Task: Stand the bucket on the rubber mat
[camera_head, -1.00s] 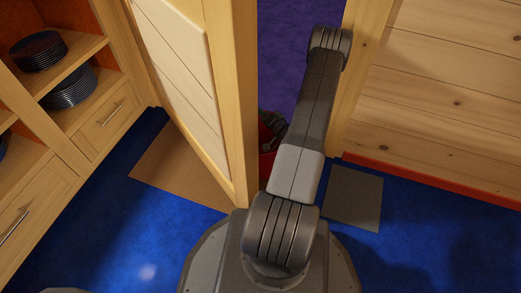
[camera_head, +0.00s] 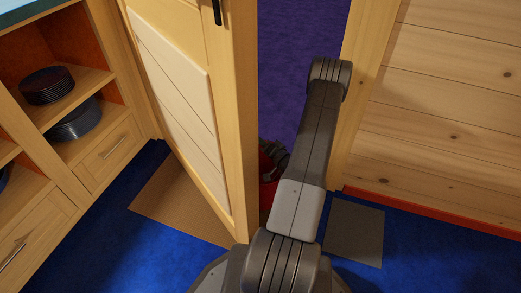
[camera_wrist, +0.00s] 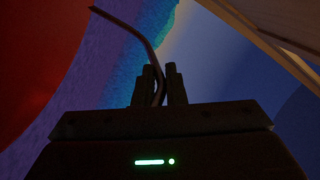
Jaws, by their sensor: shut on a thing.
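The red bucket (camera_head: 266,178) shows in the head view as a narrow strip in the doorway, mostly hidden by the door edge and my arm. In the wrist view its red wall (camera_wrist: 35,60) fills the left side. My gripper (camera_wrist: 160,85) is shut on the bucket's thin bent handle (camera_wrist: 128,27), which runs between the two fingers. In the head view my gripper (camera_head: 273,150) is partly hidden beside my arm. A flat grey mat (camera_head: 353,232), likely the rubber one, lies on the blue floor right of my arm, with nothing on it.
A wooden door (camera_head: 185,85) stands open left of my arm. A brown mat (camera_head: 180,200) lies beneath and beside it. A shelf unit (camera_head: 75,150) with dark plates (camera_head: 47,85) stands at left. A log wall (camera_head: 450,110) with red skirting bounds the right.

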